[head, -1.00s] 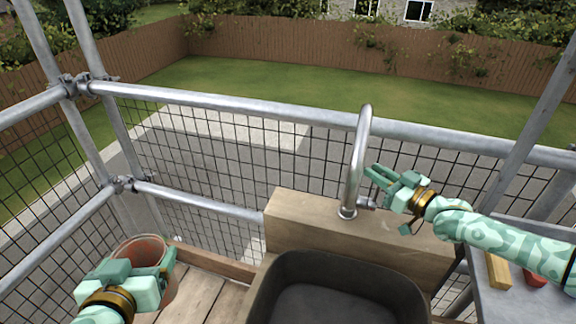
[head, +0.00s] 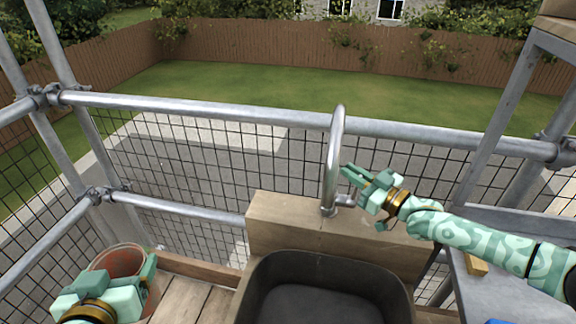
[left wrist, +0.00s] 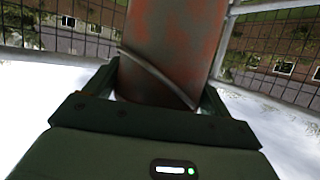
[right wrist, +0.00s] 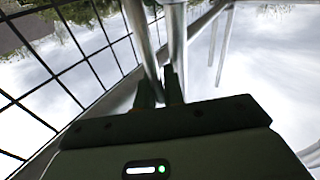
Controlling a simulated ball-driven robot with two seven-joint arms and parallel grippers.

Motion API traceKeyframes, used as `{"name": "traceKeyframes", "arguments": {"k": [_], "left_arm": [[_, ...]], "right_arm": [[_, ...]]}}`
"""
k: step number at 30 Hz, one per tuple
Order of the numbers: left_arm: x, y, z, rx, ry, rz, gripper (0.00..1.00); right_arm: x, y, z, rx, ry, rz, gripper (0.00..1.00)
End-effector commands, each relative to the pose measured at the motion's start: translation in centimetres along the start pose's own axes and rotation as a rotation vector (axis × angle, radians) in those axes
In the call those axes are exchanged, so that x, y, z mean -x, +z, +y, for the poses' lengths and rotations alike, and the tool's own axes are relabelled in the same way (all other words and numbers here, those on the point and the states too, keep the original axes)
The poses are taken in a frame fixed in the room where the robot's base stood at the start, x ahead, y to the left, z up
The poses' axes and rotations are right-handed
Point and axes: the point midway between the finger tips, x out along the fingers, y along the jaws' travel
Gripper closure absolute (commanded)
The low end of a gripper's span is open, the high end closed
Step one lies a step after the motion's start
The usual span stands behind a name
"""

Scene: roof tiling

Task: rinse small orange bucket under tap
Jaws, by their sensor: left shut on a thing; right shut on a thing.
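The small orange bucket (head: 122,262) is at the lower left of the head view, over the wooden planks. My left gripper (head: 150,272) is shut on its side; the left wrist view shows its worn orange wall (left wrist: 172,45) with a grey wire across it, between the fingers (left wrist: 160,95). The tap (head: 334,160) is a tall grey curved pipe on a wooden block behind the sink. My right gripper (head: 350,172) is shut at the tap, right of its pipe. The right wrist view shows the fingers (right wrist: 160,88) close together at a pipe; the exact part gripped is unclear.
A dark, empty-looking sink (head: 325,285) lies in front of the tap. A wooden block (head: 290,225) backs it. Scaffold rails (head: 230,112) with mesh stand behind. A grey table (head: 500,285) at the right bears a yellow block (head: 476,264) and a blue thing.

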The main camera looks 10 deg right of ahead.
Motion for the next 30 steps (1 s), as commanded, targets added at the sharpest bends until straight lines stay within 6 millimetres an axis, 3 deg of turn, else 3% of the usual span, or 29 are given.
{"name": "traceKeyframes", "arguments": {"k": [3,4,5,16,30], "left_arm": [[0.0,0.0,0.0,0.0,0.0,0.0,0.52],[0.0,0.0,0.0,0.0,0.0,0.0,0.52],[0.0,0.0,0.0,0.0,0.0,0.0,0.52],[0.1,-0.3,0.0,0.0,0.0,0.002,0.52],[1.4,-2.9,0.0,0.0,0.0,0.02,0.52]], "right_arm": [[0.0,0.1,0.0,0.0,0.0,-0.002,1.0],[0.0,0.1,0.0,0.0,0.0,-0.002,0.84],[0.0,0.1,0.0,0.0,0.0,-0.002,0.81],[0.8,0.0,0.1,0.001,0.001,-0.003,0.81],[10.5,0.0,0.1,-0.001,0.0,-0.005,0.81]]}}
